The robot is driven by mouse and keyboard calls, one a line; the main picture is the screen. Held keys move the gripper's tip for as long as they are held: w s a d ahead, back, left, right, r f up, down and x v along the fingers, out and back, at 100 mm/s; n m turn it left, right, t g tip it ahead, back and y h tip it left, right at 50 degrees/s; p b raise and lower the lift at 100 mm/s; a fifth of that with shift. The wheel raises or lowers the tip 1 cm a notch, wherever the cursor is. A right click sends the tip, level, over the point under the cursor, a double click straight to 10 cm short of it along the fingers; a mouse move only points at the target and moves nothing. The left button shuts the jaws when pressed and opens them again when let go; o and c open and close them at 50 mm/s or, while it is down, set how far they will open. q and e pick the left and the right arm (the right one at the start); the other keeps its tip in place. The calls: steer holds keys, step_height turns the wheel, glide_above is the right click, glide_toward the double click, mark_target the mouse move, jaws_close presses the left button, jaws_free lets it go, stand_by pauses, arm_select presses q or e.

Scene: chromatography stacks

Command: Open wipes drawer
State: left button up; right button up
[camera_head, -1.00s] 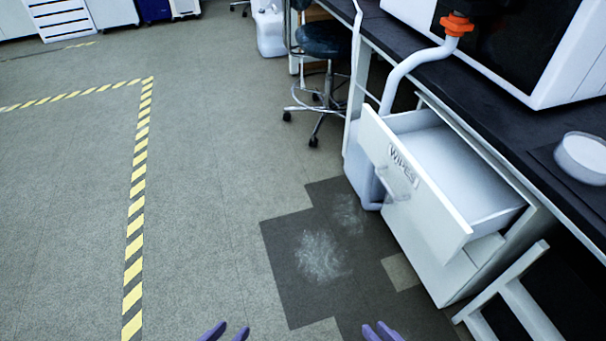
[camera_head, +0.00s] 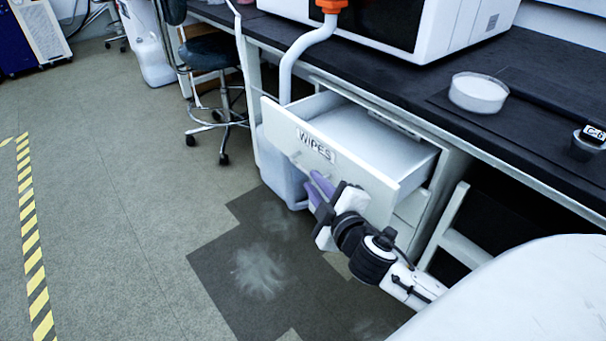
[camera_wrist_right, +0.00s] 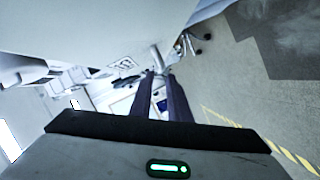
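The white drawer labelled WIPES (camera_head: 345,172) is under the dark bench in the head view. It is pulled part way out, with its empty-looking inside showing. Its small clear handle (camera_head: 297,157) is on the front below the label. My right gripper (camera_head: 314,181) is at the drawer front, its purple fingertips beside the handle. In the right wrist view the fingers (camera_wrist_right: 160,76) are apart, with the pale handle (camera_wrist_right: 158,60) at their tips. I cannot tell whether they touch it. My left gripper is not in view.
A white hose (camera_head: 303,58) runs down beside the drawer to a white container (camera_head: 281,165). A stool (camera_head: 211,55) stands further left. A round dish (camera_head: 478,93) sits on the bench (camera_head: 530,130).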

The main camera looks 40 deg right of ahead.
mark_target(303, 169)
steer(key=b+x, duration=0.1)
steer(key=x, duration=0.7)
steer(key=shift+s+f+b, duration=0.1)
steer(key=shift+b, duration=0.25)
steer(key=shift+c, duration=0.3)
jaws_close()
steer(key=shift+a, duration=0.1)
steer(key=shift+a, duration=0.1)
stand_by(0.4)
